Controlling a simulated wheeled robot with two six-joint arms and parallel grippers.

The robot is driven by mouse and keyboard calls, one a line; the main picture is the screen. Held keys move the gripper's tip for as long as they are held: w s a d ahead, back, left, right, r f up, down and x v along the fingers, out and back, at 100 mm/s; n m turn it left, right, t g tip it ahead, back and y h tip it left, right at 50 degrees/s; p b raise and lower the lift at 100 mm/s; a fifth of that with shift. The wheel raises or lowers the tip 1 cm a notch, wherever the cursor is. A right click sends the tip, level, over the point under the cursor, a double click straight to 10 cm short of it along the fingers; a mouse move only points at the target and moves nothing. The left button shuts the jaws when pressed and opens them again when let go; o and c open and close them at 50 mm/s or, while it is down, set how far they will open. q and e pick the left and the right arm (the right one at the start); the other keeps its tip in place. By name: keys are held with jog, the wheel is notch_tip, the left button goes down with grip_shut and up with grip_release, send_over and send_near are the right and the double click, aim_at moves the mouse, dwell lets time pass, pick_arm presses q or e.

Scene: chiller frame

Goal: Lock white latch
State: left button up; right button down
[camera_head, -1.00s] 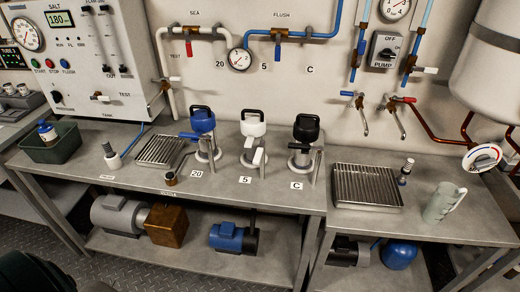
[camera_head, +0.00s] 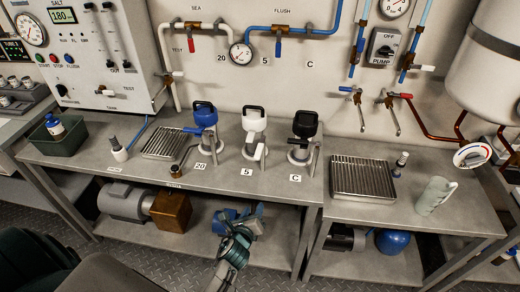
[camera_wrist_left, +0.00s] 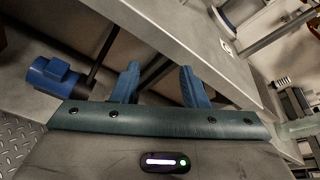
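The white-headed housing (camera_head: 254,122) stands on the bench behind the label "5", in the middle of three housings. Its white latch (camera_head: 260,151) is a small lever at the front; I cannot tell its exact position at this size. My left gripper (camera_head: 240,219) is in front of the bench, below the worktop edge, apart from the latch. In the left wrist view its two blue fingers (camera_wrist_left: 160,86) are spread with nothing between them. The white latch is not clearly visible in that view. My right gripper is not in view.
A blue-headed housing (camera_head: 205,115) stands to the left and a black-headed one (camera_head: 305,124) to the right. The worktop edge (camera_head: 250,195) lies between my left gripper and the housings. A blue pump (camera_wrist_left: 52,74) sits on the lower shelf. A grated tray (camera_head: 363,177) lies further right.

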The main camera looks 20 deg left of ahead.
aim_at(261, 143)
pick_arm(q)
jog(key=r+m+t, duration=0.1)
jog(key=r+m, duration=0.1)
jog(key=r, duration=0.3)
jog(key=w+r+m+t+y, duration=0.1)
jog(key=r+m, duration=0.1)
jog(key=r, duration=0.4)
jog(key=r+m+t+p, duration=0.1)
jog(key=r, duration=0.5)
jog(key=shift+w+a+r+m, duration=0.2)
jog(key=shift+w+a+m, duration=0.05)
jog(key=shift+w+m, duration=0.15)
jog(key=shift+w+r, duration=0.1)
jog(key=shift+r, duration=0.2)
jog(key=x, duration=1)
jog(key=shift+w+a+r+p, duration=0.1)
jog(key=shift+w+a+p, duration=0.1)
jog(key=shift+a+p, duration=0.1)
grip_shut()
